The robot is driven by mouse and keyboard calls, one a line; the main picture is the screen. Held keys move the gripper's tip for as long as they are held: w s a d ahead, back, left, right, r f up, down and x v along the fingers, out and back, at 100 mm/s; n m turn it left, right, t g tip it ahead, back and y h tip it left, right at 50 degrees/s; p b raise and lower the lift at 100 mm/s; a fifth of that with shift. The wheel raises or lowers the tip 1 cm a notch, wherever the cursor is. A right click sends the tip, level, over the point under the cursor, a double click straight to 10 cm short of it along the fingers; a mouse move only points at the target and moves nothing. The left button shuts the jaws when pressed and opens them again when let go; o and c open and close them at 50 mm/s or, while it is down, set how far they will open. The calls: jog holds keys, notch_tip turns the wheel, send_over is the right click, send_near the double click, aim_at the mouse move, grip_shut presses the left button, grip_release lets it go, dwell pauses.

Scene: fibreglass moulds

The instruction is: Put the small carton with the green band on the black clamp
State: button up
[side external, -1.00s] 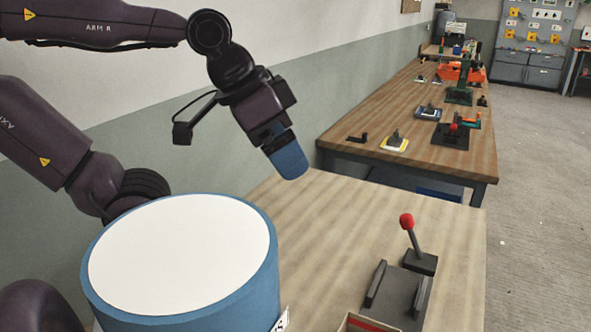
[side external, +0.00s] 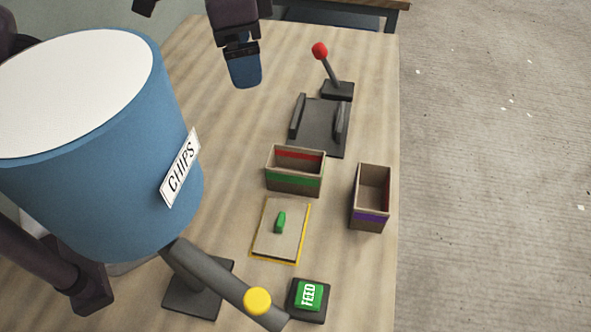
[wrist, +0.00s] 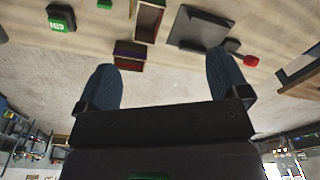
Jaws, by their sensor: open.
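The small carton with the green band (side external: 295,182) stands upright and open-topped on the wooden bench, with red showing inside. Part of it also shows in the wrist view (wrist: 148,20). The black clamp (side external: 322,128), a dark plate with two side rails and a red-knobbed lever, lies just beyond it; its plate shows in the wrist view (wrist: 203,28). Nothing lies on the plate. My gripper (side external: 246,80) has blue fingers and is above the bench, left of the clamp. In the wrist view my gripper (wrist: 162,62) has its fingers wide apart, with nothing between them.
A purple-banded carton (side external: 371,197) stands right of the green-banded one, near the bench edge. A yellow-edged plate with a green handle (side external: 281,222), a green FEED button (side external: 309,295) and a yellow-knobbed lever (side external: 222,278) are nearer. A blue CHIPS drum (side external: 110,180) fills the left.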

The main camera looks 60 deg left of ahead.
jog(key=w+d+f+m+g, duration=0.2)
jog(key=w+d+f+m, duration=0.25)
jog(key=f, duration=0.45)
jog(key=t, duration=0.1)
send_near(299, 164)
jog(key=s+d, duration=0.1)
jog(key=d, duration=0.1)
jog(key=shift+m, duration=0.35)
jog(key=shift+s+d+f, duration=0.1)
jog(key=shift+s+f, duration=0.05)
jog(key=shift+f, duration=1.5)
jog(key=shift+s+f, duration=0.2)
jog(key=shift+f, duration=1.5)
jog(key=c, duration=1.1)
jog(key=shift+o, duration=0.2)
